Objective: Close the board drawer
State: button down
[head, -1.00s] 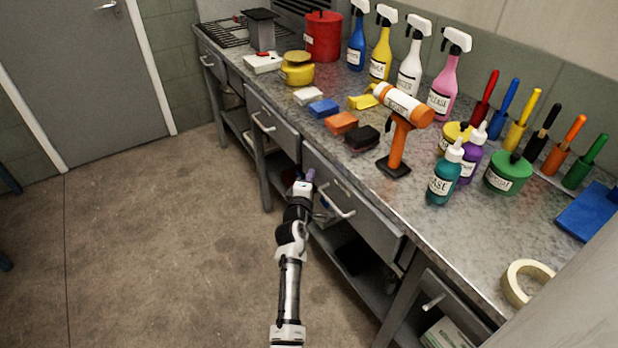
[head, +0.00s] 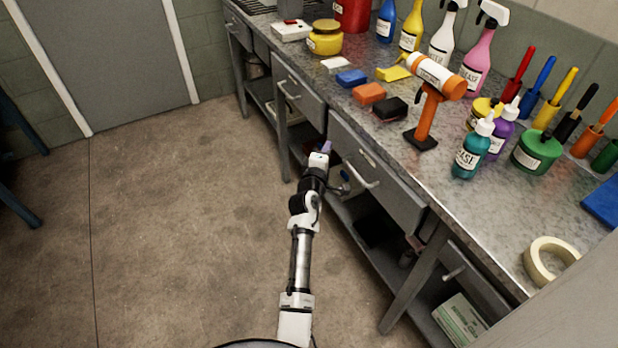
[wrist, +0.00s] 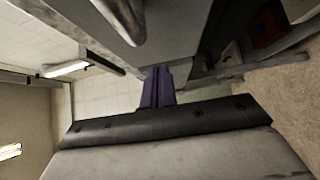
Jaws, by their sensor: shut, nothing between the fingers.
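Several grey drawers with bar handles sit under the metal bench top. The drawer nearest my gripper (head: 400,200) has a metal handle (head: 362,180) and a small label too small to read. I cannot tell which is the board drawer, or how far this one stands out. My gripper (head: 326,147), with purple fingers, is just left of this drawer's upper left end, apart from its handle. In the wrist view, the purple fingers (wrist: 157,86) are together and empty. A metal handle (wrist: 122,18) on a grey drawer underside or front shows above them.
Another drawer (head: 305,100) lies farther left and one (head: 462,283) nearer right. Below is an open shelf (head: 365,240) with dark items. The bench top holds an orange hammer-like tool (head: 427,115), bottles and sponges. The concrete floor (head: 180,220) on the left is clear.

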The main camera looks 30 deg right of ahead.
jog(key=b+v, duration=0.2)
jog(key=v, duration=0.8)
jog(key=shift+a, duration=0.6)
